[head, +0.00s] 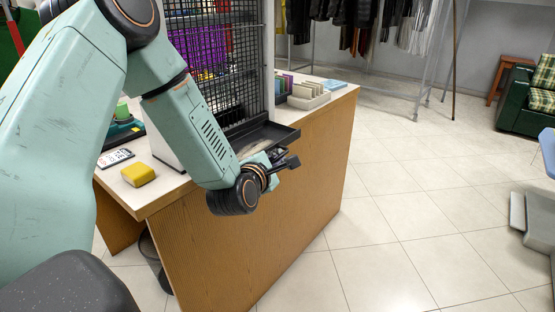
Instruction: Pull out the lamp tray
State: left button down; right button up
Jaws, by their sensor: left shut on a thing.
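The lamp tray (268,133) is a shallow black tray at the base of a black wire-mesh cage (250,60) on the wooden counter. It sticks out of the cage toward the right, past the cage's front frame post. My left gripper (286,162) is shut on the tray at its near front side, above the counter's edge. The fingers and wrist hide part of the tray's front and the exact contact. My right gripper is not in view.
Purple items show inside the cage. The tiled floor (385,215) right of the counter is clear.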

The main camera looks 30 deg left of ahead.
pick_arm(q)
jog(key=c, duration=1.4)
grip_release()
jog(key=shift+a, duration=0.1)
jog(key=shift+c, duration=0.2)
jog(key=v, duration=0.7)
jog(key=shift+s, duration=0.25)
